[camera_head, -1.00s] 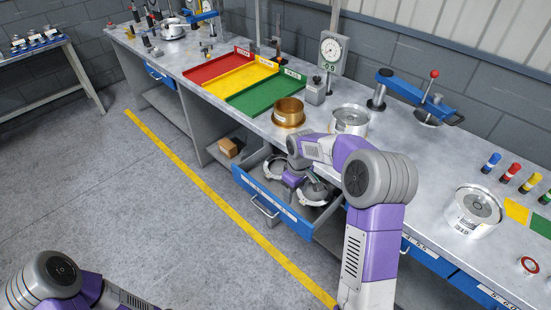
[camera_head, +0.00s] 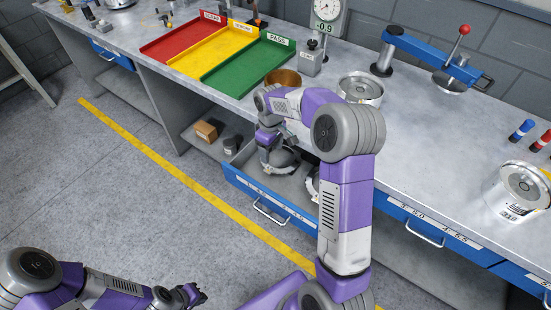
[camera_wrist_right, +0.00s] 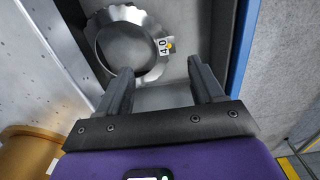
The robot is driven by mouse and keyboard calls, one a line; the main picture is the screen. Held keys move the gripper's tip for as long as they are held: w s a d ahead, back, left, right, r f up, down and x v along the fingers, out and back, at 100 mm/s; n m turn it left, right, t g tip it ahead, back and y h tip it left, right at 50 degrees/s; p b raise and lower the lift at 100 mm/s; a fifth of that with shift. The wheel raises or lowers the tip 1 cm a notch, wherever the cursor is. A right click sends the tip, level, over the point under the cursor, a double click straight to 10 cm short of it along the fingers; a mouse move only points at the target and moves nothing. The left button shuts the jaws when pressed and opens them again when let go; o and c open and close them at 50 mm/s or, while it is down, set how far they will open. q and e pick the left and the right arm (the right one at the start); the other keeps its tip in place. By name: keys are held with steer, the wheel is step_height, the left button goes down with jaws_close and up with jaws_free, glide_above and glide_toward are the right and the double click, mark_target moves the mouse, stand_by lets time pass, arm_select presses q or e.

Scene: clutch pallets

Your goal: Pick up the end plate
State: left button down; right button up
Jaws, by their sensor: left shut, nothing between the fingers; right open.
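In the head view a grey plate (camera_head: 284,163) shows in that drawer below my right gripper. My right gripper (camera_head: 280,140) is open. In the right wrist view its two fingers (camera_wrist_right: 161,70) are spread near the plate's lower edge, with nothing between them. Another plate (camera_head: 312,184) is partly hidden by my right arm. My left gripper (camera_head: 192,294) is shut and empty at the bottom left, away from the bench.
The open blue-fronted drawer (camera_head: 268,200) sits below the bench top (camera_head: 420,135). A brass-coloured cup (camera_head: 283,78) and a metal housing (camera_head: 360,88) stand above it. Red, yellow and green trays (camera_head: 245,80) lie behind. A small box (camera_head: 206,130) is on the lower shelf.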

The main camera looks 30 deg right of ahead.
mark_target(269, 169)
steer(key=shift+w+f, duration=0.15)
steer(key=shift+f, duration=0.4)
step_height(269, 169, down, 2)
steer(key=shift+a+f+b, duration=0.1)
steer(key=shift+b, duration=0.4)
steer(key=f+b, duration=0.1)
steer(key=f, duration=0.3)
steer(key=shift+a+f+b, duration=0.1)
steer(key=shift+a+b, duration=0.25)
steer(key=shift+a, duration=0.05)
steer(key=shift+f, duration=0.3)
steer(key=shift+f, duration=0.25)
steer(key=shift+c, duration=0.3)
jaws_close()
